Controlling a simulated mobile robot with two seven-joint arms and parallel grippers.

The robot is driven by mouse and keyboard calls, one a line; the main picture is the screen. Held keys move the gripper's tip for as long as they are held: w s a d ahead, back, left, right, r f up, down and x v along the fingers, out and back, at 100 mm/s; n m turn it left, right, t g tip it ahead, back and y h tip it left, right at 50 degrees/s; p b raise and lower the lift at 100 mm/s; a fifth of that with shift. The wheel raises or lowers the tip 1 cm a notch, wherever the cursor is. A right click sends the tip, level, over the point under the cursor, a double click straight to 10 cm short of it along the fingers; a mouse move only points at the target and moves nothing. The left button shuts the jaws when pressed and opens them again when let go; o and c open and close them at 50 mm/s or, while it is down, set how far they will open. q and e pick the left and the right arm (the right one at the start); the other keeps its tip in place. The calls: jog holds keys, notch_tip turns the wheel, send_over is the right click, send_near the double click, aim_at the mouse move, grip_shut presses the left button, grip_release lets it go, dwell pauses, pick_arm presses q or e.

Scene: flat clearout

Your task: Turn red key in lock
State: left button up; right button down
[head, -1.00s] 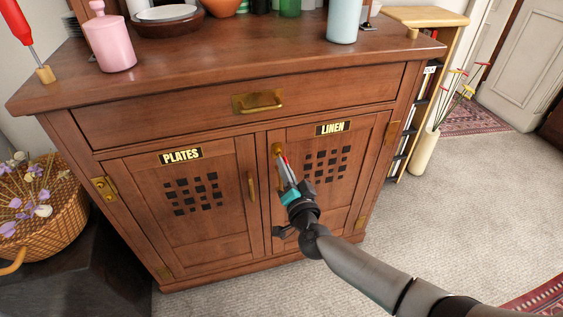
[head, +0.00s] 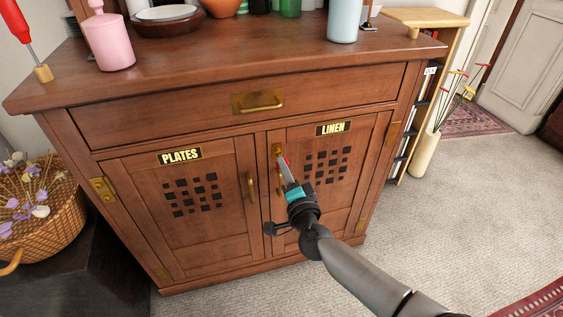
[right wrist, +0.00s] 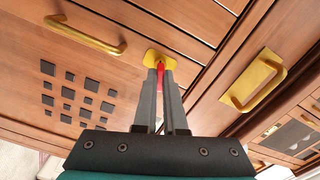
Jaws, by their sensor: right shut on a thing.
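The red key (right wrist: 159,80) is at the brass lock plate (right wrist: 160,59) of the linen door, between the fingers of my right gripper (right wrist: 162,75). In the head view the lock plate (head: 277,150) sits at the upper left of the door labelled LINEN, and a bit of the red key (head: 286,163) shows beside the fingertips. My right gripper (head: 284,168) is shut on the key, close in front of the lock. How deep the key sits in the lock is hidden by the fingers. My left gripper is not in view.
The wooden cabinet (head: 240,134) has a drawer with a brass handle (head: 260,104) and a PLATES door (head: 190,230); both doors look closed. A pink bottle (head: 109,45) and a light blue vessel (head: 343,22) stand on top. A wicker basket (head: 48,228) is at the left.

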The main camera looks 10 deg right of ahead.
jog(key=m, duration=0.3)
jog(key=shift+b, duration=0.4)
jog(key=shift+m, duration=0.5)
jog(key=c, duration=0.9)
grip_release()
